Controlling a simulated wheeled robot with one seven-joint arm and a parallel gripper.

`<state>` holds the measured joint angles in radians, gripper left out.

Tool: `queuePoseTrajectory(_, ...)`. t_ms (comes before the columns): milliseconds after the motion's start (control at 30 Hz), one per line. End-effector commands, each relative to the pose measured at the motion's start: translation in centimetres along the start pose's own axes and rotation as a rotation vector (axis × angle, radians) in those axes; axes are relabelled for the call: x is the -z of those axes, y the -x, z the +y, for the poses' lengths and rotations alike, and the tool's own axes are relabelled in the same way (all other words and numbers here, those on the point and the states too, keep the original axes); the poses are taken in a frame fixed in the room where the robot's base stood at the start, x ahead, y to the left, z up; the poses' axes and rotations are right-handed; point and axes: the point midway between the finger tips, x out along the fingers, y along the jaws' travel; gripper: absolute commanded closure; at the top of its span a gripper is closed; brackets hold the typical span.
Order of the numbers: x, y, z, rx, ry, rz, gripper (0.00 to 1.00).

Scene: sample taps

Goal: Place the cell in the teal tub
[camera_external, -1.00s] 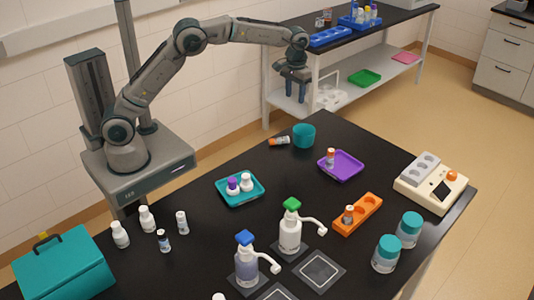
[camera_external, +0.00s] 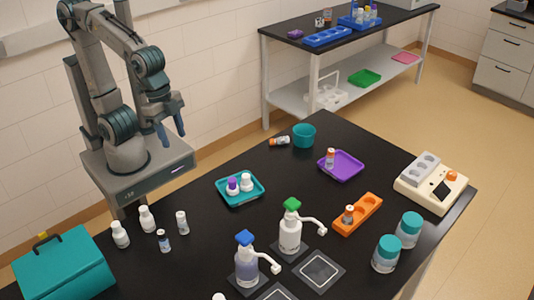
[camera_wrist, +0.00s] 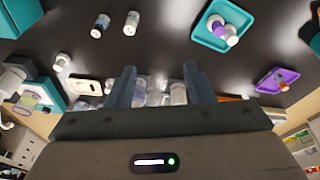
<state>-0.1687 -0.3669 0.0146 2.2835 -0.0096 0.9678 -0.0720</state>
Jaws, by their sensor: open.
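The teal tub (camera_external: 304,137) stands upright at the far edge of the black bench. A small cylinder with an orange end and a dark body (camera_external: 279,141) lies on its side just left of it; it may be the cell. Similar orange-topped pieces stand in the purple tray (camera_external: 348,172) and in the orange rack (camera_external: 365,210). I cannot tell the cell for certain. My gripper (camera_external: 172,132) is open and empty, pointing down above my base, left of and away from the tub. Its two fingers also show apart in the wrist view (camera_wrist: 160,72).
A teal tray (camera_external: 240,200) holds small bottles. Two pump bottles (camera_external: 290,234) (camera_external: 246,268), teal-lidded jars (camera_external: 387,256), a beige device (camera_external: 425,195) and a teal box (camera_external: 65,272) stand on the bench. Several white bottles (camera_external: 147,218) stand at left. Bare bench lies between tray and tub.

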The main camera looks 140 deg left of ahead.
Motion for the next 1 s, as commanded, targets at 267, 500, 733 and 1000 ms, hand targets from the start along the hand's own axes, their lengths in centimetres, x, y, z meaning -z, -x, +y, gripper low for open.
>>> queuePoseTrajectory(267,-7.0,-1.2,3.2,-0.038,-0.227,0.042,0.52)
queuePoseTrajectory(500,-7.8,-1.4,3.4,-0.041,-0.25,0.045,0.52)
queuePoseTrajectory(733,-7.7,-1.4,3.4,-0.041,-0.248,0.044,0.52)
queuePoseTrajectory(1000,-7.7,-1.4,3.4,-0.04,-0.247,0.044,0.52)
